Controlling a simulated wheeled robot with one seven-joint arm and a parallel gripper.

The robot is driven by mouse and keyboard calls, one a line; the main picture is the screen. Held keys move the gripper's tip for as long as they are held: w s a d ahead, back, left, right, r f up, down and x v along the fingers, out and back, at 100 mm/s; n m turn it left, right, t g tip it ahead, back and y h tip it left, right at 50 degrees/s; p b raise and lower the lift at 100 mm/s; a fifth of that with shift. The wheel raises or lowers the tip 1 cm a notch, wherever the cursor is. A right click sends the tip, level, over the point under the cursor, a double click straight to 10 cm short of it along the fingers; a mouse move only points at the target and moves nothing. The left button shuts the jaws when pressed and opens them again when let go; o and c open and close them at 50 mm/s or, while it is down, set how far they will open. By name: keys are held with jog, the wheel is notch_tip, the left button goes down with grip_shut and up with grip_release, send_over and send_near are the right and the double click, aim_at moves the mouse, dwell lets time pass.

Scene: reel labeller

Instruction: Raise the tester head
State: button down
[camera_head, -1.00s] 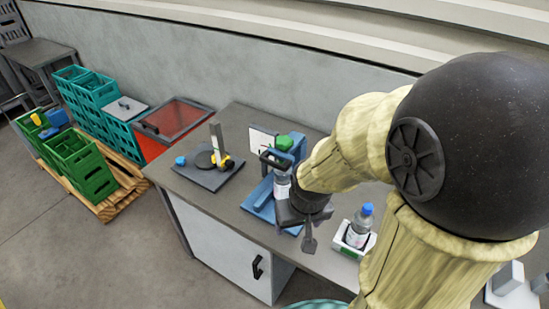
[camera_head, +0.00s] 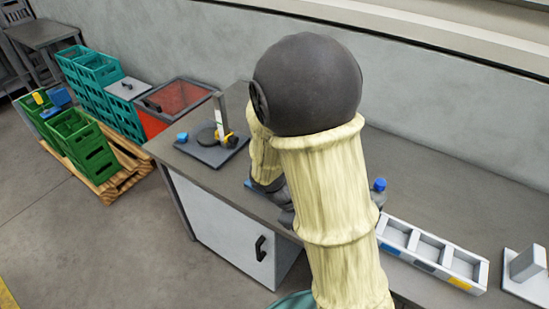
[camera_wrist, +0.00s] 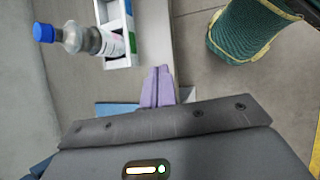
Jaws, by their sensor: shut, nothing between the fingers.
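A tester-like stand (camera_head: 217,137) with a dark base, round plate, upright light column and yellow part is at the bench's left end in the head view. I cannot tell for certain which part is the tester head. The blue device is almost wholly hidden behind my arm; a blue edge (camera_head: 250,185) shows, and a blue piece is also in the wrist view (camera_wrist: 116,108). My gripper (camera_wrist: 158,72) shows purple fingertips together, with nothing between them. In the head view its fingers are hidden by my arm. It is right of and apart from the stand.
A clear bottle with blue cap (camera_wrist: 75,40) lies across the wrist view by a white tray (camera_wrist: 118,20). A white divided tray (camera_head: 430,254) and a grey block on a plate (camera_head: 527,268) are on the right. Green crates (camera_head: 82,145) stand left. The bench's back right is clear.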

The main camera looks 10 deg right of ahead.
jog(key=w+d+f+n+t+h+b, duration=0.1)
jog(key=w+f+n+t+h+b, duration=0.1)
jog(key=w+f+n+h+b, duration=0.25)
jog(key=w+a+n+t+h+b, duration=0.3)
jog(key=w+a+n+t+b, duration=0.2)
jog(key=w+a+n+t, duration=0.8)
jog(key=shift+w+r+t+h, duration=0.25)
jog(key=shift+w+t+h, duration=0.1)
jog(key=shift+t, duration=0.45)
jog(key=w+d+r+p, duration=0.2)
jog(key=w+d+r, duration=0.4)
jog(key=shift+w+d+r+p, duration=0.2)
jog(key=shift+w+d+p, duration=0.2)
